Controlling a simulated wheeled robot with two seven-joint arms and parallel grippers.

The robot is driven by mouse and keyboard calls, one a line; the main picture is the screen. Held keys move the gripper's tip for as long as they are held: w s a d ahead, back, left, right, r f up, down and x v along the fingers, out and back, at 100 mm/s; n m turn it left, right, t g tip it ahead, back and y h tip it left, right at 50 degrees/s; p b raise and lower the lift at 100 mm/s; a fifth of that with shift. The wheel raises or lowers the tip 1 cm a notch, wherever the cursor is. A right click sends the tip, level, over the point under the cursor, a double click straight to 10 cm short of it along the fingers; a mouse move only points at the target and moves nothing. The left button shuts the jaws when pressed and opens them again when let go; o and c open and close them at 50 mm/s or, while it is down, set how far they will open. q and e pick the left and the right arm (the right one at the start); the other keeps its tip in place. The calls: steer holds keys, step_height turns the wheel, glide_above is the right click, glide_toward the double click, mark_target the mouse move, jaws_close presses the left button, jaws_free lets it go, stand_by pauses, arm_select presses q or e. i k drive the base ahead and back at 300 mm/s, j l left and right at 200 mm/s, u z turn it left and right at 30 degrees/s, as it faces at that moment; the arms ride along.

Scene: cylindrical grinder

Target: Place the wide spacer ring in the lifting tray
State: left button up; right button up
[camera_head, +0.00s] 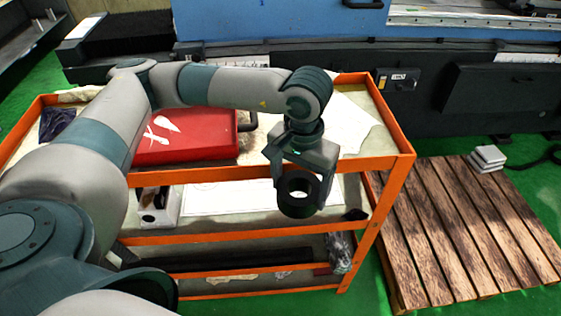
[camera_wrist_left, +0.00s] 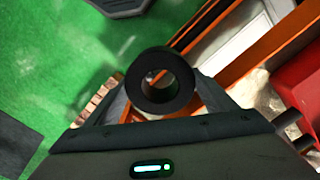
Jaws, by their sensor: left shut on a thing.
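My left gripper (camera_head: 301,187) is shut on a thick black ring, the wide spacer ring (camera_head: 297,209). It holds the ring in the air in front of the orange cart's right part, with the ring's hole facing the head camera. In the left wrist view the ring (camera_wrist_left: 135,82) sits between the two fingers of my left gripper (camera_wrist_left: 160,88), and its round hole is visible. I cannot pick out the lifting tray with certainty in either view. My right gripper is not in view.
The orange cart (camera_head: 270,172) carries a red case (camera_head: 190,138) on top and a white box (camera_head: 160,212) on a lower shelf. A wooden pallet (camera_head: 460,232) lies on the green floor at right, with grey blocks (camera_head: 487,158) near its back edge. The blue-black machine (camera_head: 280,22) stands behind.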

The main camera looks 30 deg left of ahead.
mark_target(172, 139)
steer(key=k+u, duration=0.1)
steer(key=u, duration=0.35)
steer(key=k+l+u, duration=0.1)
steer(key=u, duration=0.3)
steer(key=k+u, duration=0.1)
steer(key=u, duration=0.35)
